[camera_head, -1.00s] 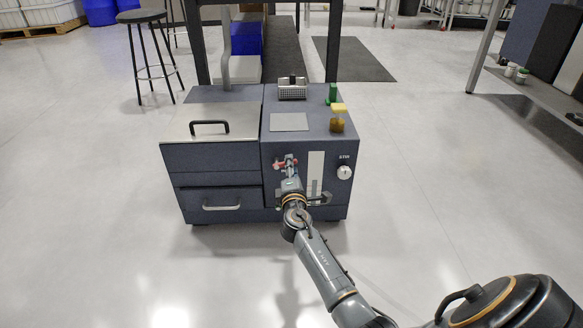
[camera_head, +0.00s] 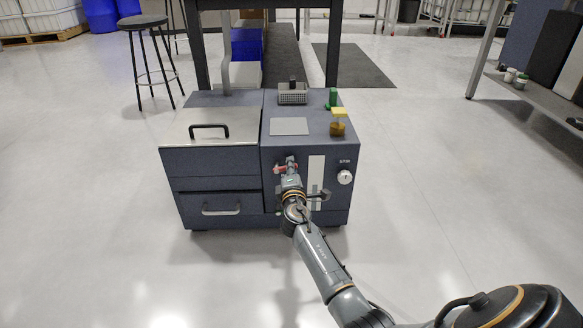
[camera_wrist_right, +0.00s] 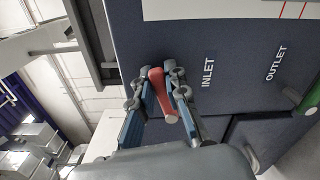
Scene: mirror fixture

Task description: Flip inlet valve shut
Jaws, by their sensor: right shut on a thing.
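The inlet valve's red handle (camera_wrist_right: 163,95) sits beside the INLET label (camera_wrist_right: 208,73) on the machine's dark front panel in the right wrist view. My right gripper (camera_wrist_right: 163,80) is shut on this handle, with a finger on each side of it. In the head view, my right gripper (camera_head: 288,169) is at the panel front, and a little of the red valve (camera_head: 280,169) shows beside it. The gripper and wrist hide most of the valve there. My left gripper is not in view.
The machine (camera_head: 200,160) has a lidded left section and a drawer with a handle (camera_head: 221,209). A white knob (camera_head: 345,177) is right of my gripper. A grey basket (camera_head: 293,94) and a yellow-capped jar (camera_head: 338,124) stand on top.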

